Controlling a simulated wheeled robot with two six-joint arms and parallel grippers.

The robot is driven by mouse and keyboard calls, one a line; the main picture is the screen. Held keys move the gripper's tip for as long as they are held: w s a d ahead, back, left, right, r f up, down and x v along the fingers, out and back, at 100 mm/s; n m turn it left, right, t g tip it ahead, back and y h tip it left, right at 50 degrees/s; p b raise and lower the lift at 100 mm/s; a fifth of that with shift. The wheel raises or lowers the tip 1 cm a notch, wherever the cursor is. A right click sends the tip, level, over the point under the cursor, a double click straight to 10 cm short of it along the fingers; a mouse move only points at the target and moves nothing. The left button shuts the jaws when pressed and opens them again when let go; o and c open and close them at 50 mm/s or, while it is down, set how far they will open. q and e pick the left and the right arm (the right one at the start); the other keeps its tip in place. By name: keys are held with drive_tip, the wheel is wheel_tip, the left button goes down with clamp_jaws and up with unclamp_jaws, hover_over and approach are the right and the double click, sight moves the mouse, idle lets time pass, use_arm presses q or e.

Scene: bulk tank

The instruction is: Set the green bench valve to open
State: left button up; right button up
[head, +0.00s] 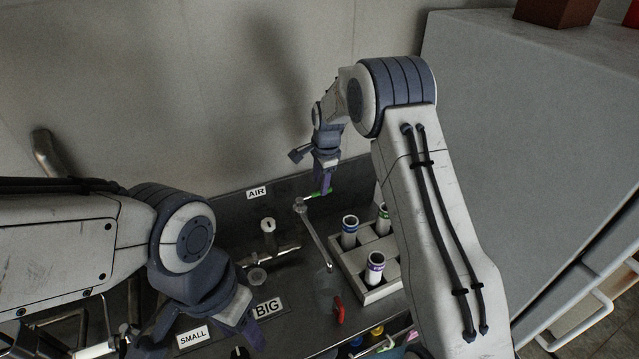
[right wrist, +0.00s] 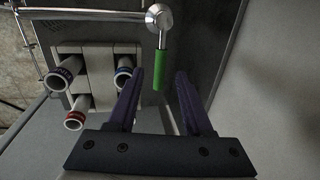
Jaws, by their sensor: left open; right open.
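The green bench valve handle (head: 318,193) is a small green lever on a chrome valve body (head: 300,205) at the back of the bench, right of the AIR label. In the right wrist view the green handle (right wrist: 159,70) hangs from the round chrome valve head (right wrist: 159,16). My right gripper (right wrist: 167,75) is open, with the handle between or just beyond its two purple fingers; I see no clear contact. In the head view the right gripper (head: 324,180) hides part of the handle. My left gripper (head: 205,335) is open at the lower left, above the bench front.
A red handle (head: 338,310) is near the front. Labels read AIR (head: 256,193), BIG (head: 268,307) and SMALL (head: 193,337). A large grey cabinet (head: 520,130) stands at the right, and a wall closes the back.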

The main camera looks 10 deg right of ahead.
sight(319, 192)
drive_tip(key=shift+w+a+f+p, duration=0.1)
drive_tip(key=shift+w+f+p, duration=0.1)
drive_tip(key=shift+f, duration=0.6)
drive_tip(key=shift+w+f+p, duration=0.1)
drive_tip(key=shift+f+p, duration=0.05)
drive_tip(key=shift+f, duration=0.65)
drive_tip(key=shift+c, duration=0.3)
clamp_jaws()
